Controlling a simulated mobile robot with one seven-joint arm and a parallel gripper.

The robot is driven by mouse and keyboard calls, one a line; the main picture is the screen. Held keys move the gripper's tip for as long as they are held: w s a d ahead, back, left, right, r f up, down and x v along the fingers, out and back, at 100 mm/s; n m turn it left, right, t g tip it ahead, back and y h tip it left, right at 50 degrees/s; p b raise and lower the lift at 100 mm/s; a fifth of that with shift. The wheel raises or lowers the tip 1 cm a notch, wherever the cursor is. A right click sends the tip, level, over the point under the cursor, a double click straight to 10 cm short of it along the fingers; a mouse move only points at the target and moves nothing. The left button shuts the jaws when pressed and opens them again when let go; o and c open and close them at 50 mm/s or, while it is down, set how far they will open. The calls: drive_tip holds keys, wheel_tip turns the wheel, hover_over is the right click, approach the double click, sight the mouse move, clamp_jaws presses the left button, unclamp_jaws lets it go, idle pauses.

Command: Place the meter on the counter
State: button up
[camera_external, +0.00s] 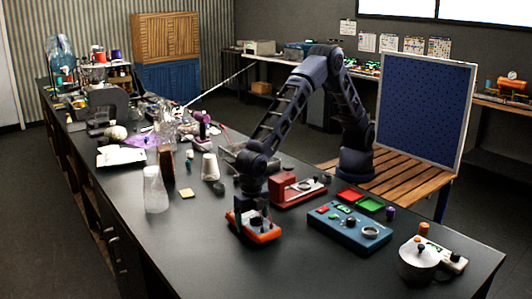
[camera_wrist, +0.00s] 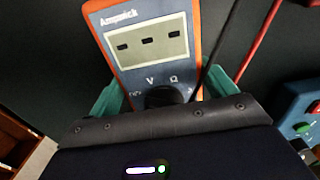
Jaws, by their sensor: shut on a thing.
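The meter (camera_wrist: 150,45) has an orange rim, a grey-blue face, a pale display and a black dial. In the wrist view it lies between the green fingers of my gripper (camera_wrist: 162,95), which is shut on it. In the external view the orange edge of the meter (camera_external: 266,238) shows under my gripper (camera_external: 250,218), low over the front part of the black counter (camera_external: 200,255). I cannot tell whether the meter touches the counter. My gripper hides part of the meter.
A red device (camera_external: 297,190) stands just behind my gripper. A blue control box (camera_external: 348,229) stands to the right. A clear beaker (camera_external: 155,190) and a white cup (camera_external: 210,167) stand to the left. A red lead (camera_wrist: 260,35) runs beside the meter.

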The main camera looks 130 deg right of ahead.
drive_tip(key=shift+f, duration=0.6)
drive_tip(key=o, duration=1.2)
drive_tip(key=shift+f, duration=0.15)
